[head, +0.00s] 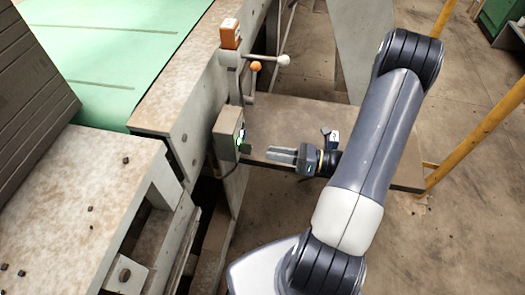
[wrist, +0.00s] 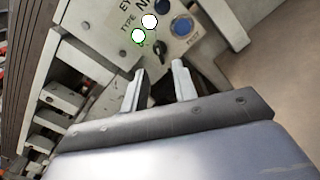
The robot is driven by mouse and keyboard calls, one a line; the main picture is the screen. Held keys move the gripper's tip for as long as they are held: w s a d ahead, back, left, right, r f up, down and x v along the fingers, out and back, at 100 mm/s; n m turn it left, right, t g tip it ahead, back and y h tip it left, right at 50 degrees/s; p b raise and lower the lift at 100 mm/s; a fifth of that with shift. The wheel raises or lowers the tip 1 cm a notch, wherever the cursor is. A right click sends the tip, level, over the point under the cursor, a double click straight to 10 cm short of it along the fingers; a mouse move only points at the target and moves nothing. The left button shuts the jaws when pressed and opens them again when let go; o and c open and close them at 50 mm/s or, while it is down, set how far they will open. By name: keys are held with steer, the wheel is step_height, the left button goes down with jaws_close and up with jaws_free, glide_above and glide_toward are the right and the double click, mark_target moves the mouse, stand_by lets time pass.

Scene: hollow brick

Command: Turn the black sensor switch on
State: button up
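The black sensor switch (wrist: 159,48) is a small dark knob on a light grey control panel (wrist: 205,42) in the wrist view. Its exact angle is too small to tell. My gripper (wrist: 158,72) is open, with its two pale fingers apart and nothing between them. The fingertips point at the panel, and the switch shows just beyond the gap between them. In the head view my gripper (head: 269,154) is just right of the grey control box (head: 228,131). The switch cannot be made out in that view.
Two white lamps with green edges (wrist: 149,21) and blue buttons (wrist: 181,26) sit near the switch. A brown plate (head: 310,115) lies behind my gripper.

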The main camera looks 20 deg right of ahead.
mark_target(245, 149)
steer(key=shift+v, duration=1.85)
steer(key=x, duration=1)
steer(key=shift+w+a+p, duration=0.2)
steer(key=shift+a+p, duration=0.15)
steer(key=shift+p, duration=0.1)
